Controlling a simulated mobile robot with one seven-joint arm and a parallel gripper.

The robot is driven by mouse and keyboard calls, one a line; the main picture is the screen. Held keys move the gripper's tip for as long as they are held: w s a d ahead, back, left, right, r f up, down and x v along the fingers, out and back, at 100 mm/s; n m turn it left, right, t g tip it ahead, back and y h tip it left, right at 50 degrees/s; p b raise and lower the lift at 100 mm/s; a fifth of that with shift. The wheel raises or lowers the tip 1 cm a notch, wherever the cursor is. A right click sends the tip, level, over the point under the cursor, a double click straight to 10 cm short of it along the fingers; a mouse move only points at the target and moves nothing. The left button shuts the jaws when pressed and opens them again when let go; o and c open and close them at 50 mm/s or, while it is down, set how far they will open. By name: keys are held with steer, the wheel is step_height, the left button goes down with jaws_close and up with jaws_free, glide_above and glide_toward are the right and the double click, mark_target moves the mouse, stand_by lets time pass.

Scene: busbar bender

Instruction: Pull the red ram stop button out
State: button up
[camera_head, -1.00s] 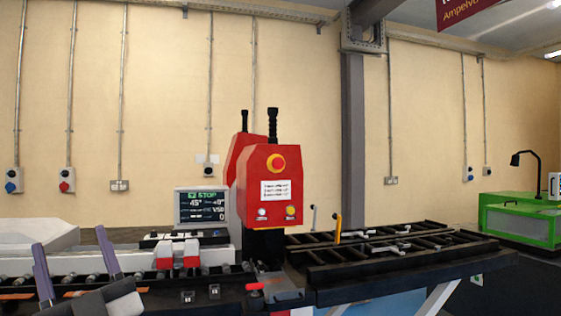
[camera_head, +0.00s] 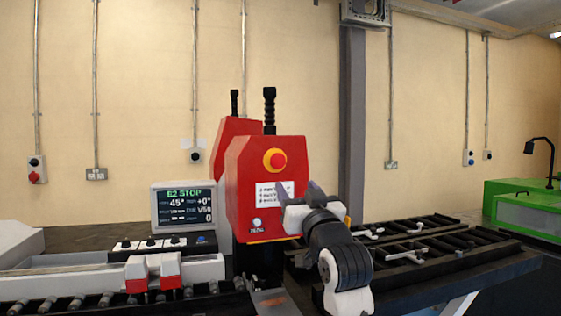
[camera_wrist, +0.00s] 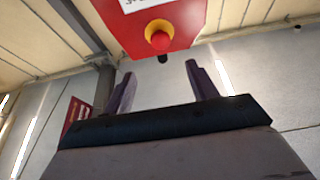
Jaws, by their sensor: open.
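The red ram stop button (camera_head: 279,160) sits on a yellow collar on the upper front of the red ram housing (camera_head: 238,192). In the wrist view the button (camera_wrist: 160,40) shows centrally, just beyond the fingertips. My gripper (camera_head: 300,189) is open and empty, in front of the housing, below and slightly right of the button. Its two purple fingers also show in the wrist view (camera_wrist: 160,72), apart from the button with a gap between them. My gripper covers the lower right of the housing and part of its white label (camera_head: 268,195).
A display (camera_head: 184,208) reading "STOP" stands left of the housing. Rollers and red-and-white clamps (camera_head: 153,270) lie at lower left. A black rack (camera_head: 440,248) extends right. A green machine (camera_head: 525,210) stands at far right. The space before the button is clear.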

mark_target(279, 161)
steer(key=p+x, duration=0.4)
steer(key=x, duration=0.7)
steer(key=shift+a+r, duration=0.1)
steer(key=shift+r, duration=0.1)
steer(key=shift+w+a, duration=0.15)
steer(key=shift+w, duration=0.35)
